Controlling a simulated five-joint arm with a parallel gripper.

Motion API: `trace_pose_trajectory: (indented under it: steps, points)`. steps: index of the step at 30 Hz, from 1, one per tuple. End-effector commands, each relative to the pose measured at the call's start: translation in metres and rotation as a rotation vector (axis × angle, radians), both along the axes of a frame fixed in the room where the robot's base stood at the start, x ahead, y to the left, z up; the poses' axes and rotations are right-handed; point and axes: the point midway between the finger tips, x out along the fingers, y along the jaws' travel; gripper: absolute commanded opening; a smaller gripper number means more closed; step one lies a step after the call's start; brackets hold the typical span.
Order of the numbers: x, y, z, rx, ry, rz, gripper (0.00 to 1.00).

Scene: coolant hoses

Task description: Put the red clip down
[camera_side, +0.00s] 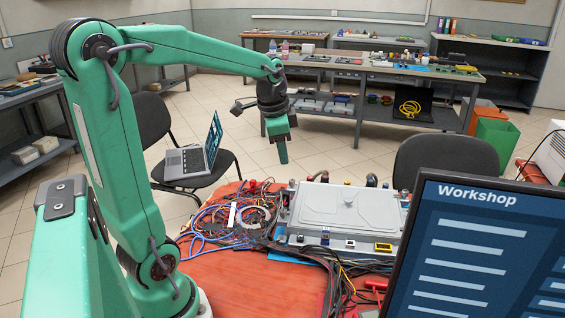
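My gripper (282,155) hangs pointing down above the far edge of the red work table (235,285), up and to the left of the grey metal unit. Its fingers are small and seen edge-on, so I cannot tell whether they are apart or shut. No red clip shows clearly in it. Small red pieces (253,186) lie at the table's far left among the cables; I cannot tell whether one is the clip. The grey unit (345,208) lies on the table, with short dark hoses (372,180) along its far edge.
Blue and black cables (208,225) tangle left of the unit. A monitor (470,250) blocks the right front. A chair with a laptop (200,150) stands behind on the left, another chair (445,160) behind on the right. The table's front left is bare.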

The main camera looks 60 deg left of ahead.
Motion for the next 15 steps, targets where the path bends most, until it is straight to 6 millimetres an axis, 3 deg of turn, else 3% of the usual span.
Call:
trace_pose_trajectory:
  steps: [6,15]
  points:
    - [-0.028,-0.053,0.014,-0.031,-0.089,0.091,0.36]
    - [-0.075,-0.110,0.014,-0.116,-0.198,0.224,0.36]
